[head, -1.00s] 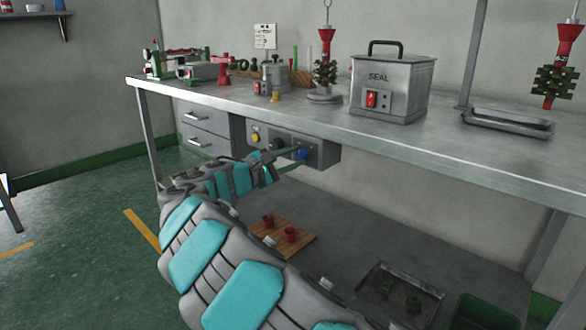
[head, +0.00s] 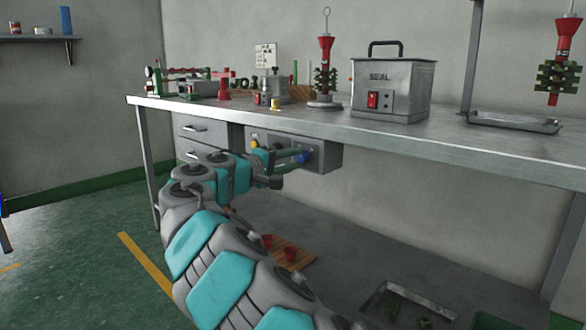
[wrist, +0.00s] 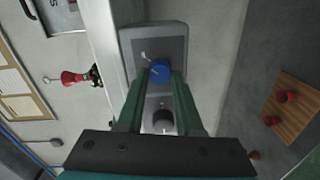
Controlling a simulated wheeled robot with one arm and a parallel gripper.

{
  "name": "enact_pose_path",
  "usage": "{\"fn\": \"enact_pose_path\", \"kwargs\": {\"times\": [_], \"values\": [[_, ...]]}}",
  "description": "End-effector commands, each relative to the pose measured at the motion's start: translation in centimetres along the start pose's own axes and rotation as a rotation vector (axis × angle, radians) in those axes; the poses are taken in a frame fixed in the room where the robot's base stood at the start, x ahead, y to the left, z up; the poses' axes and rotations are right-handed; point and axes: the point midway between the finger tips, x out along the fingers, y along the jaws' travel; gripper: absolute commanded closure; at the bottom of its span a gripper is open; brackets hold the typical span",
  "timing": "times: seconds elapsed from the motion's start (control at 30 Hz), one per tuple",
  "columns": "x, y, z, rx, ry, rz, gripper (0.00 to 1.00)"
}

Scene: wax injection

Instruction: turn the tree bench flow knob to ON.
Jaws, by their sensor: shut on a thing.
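A grey control box (head: 326,158) hangs under the front edge of the bench. A blue knob (head: 304,157) is on its front face. My gripper (head: 297,156) reaches it from the left, with its green fingers pointing at the box. In the wrist view the fingertips (wrist: 160,79) are on either side of the blue knob (wrist: 161,69), shut on it. A pale mark shows on the knob, and white marks show on the panel beside it. I cannot read any ON or OFF label. A dark grey round knob (wrist: 162,121) shows between the fingers.
The metal bench top (head: 460,148) overhangs the box. It carries a SEAL pot (head: 392,88), a red stand with a green tree (head: 325,75) and a tray (head: 514,122). Drawers (head: 198,128) are left of the box. A wooden board with red cups (head: 291,255) lies below.

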Motion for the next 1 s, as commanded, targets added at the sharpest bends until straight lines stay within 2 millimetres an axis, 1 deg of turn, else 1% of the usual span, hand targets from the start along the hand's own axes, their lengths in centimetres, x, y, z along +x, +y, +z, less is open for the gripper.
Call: {"fn": "enact_pose_path", "kwargs": {"times": [0.03,0.23,0.67,0.7,0.93,1.0], "values": [[0.05,-0.29,0.08,0.014,-0.001,-0.001,1.00],[0.09,-0.20,0.10,0.050,-0.001,-0.002,1.00],[0.10,-0.16,0.10,0.057,-0.001,-0.003,1.00],[0.09,-0.16,0.10,0.057,-0.001,-0.003,0.62],[0.07,-0.09,0.06,0.056,0.000,-0.002,0.36],[0.06,-0.08,0.05,0.056,0.001,-0.002,0.35]]}}
